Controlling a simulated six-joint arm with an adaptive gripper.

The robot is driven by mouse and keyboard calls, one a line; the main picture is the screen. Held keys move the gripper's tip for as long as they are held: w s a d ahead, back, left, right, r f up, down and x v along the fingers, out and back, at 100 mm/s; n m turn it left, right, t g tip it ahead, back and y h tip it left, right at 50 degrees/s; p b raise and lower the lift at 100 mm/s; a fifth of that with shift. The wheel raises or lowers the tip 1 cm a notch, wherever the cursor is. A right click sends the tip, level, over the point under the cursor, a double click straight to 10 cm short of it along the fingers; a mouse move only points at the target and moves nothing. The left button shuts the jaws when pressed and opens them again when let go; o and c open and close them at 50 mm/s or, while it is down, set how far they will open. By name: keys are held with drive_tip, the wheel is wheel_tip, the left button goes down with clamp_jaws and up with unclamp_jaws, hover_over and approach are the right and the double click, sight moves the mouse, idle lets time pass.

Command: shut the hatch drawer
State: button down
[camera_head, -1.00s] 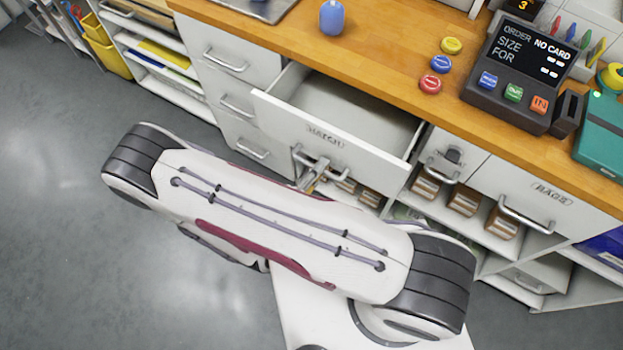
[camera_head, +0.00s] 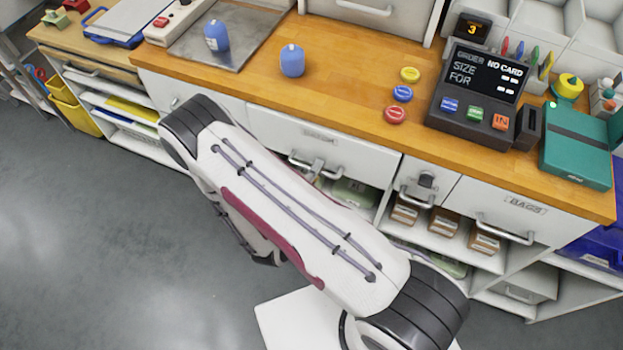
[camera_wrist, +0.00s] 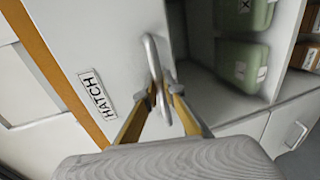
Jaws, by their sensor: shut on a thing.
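The hatch drawer (camera_head: 340,152) is in the counter front, left of the middle unit in the head view. Its white front looks flush with the counter and no open drawer interior shows. In the wrist view its front (camera_wrist: 105,45) carries a HATCH label (camera_wrist: 97,95). My gripper (camera_wrist: 165,92) is shut on the bar handle (camera_wrist: 153,62) of this drawer, with one finger on each side of the bar. In the head view my arm covers part of the drawer's left side and the gripper shows only slightly at the handle.
Green packs (camera_wrist: 243,62) sit on an open shelf below and beside the drawer. The bags drawer (camera_head: 510,208) is shut at the right. On the worktop (camera_head: 345,110) stand a blue bottle (camera_head: 292,61), coloured buttons (camera_head: 402,93) and the order terminal (camera_head: 478,100).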

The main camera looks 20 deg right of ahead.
drive_tip(key=shift+x, duration=0.75)
drive_tip(key=shift+w+d+r, duration=0.1)
drive_tip(key=shift+w+r, duration=0.05)
drive_tip(key=shift+r, duration=0.1)
drive_tip(key=c, duration=2.4)
unclamp_jaws()
drive_tip(key=shift+c, duration=0.2)
drive_tip(key=shift+v, duration=0.9)
drive_tip(key=v, duration=1)
drive_tip(key=shift+f, duration=0.1)
